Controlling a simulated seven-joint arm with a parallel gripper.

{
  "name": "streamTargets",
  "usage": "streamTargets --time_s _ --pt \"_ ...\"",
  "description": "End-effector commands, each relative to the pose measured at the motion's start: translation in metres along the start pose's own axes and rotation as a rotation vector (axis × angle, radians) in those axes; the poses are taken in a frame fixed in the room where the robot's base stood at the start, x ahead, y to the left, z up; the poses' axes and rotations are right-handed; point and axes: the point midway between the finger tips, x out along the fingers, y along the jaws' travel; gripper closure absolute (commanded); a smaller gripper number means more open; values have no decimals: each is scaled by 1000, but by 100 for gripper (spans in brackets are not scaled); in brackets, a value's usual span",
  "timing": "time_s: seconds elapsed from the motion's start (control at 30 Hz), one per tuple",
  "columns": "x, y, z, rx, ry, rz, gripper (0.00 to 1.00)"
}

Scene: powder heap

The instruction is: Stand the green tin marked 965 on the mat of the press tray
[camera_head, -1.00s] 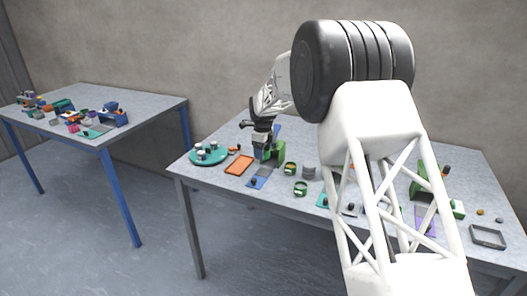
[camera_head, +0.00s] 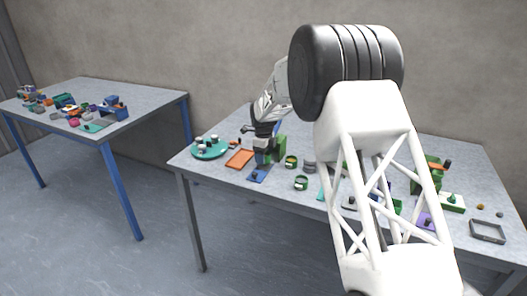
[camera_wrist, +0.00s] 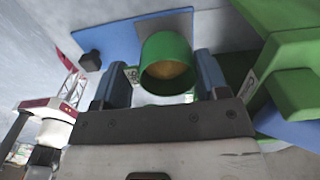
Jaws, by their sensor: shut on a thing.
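My gripper (camera_wrist: 165,88) is shut on a green tin (camera_wrist: 165,52), one finger on each side. The tin is open at the end facing the wrist camera and shows brown contents. A white label with dark digits shows partly beside the left finger; I cannot read it fully. Beyond the tin is the blue press tray (camera_wrist: 105,42) with its grey mat (camera_wrist: 183,22). The tray also shows in the head view (camera_head: 256,178), under my gripper (camera_head: 262,158). I cannot tell whether the tin touches the mat.
A green press body (camera_wrist: 285,55) stands close right of my gripper in the wrist view. A black knob (camera_wrist: 90,62) is on the tray. In the head view, an orange tray (camera_head: 240,159) and a teal round plate (camera_head: 208,154) lie left; green tins (camera_head: 301,183) stand right.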

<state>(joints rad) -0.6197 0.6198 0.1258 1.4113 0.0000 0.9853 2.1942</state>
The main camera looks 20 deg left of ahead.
Motion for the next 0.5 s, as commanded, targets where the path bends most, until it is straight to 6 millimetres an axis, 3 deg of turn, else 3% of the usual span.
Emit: streamTargets --time_s 0.5 --pt "13 0 0 0 -1 -1 60"
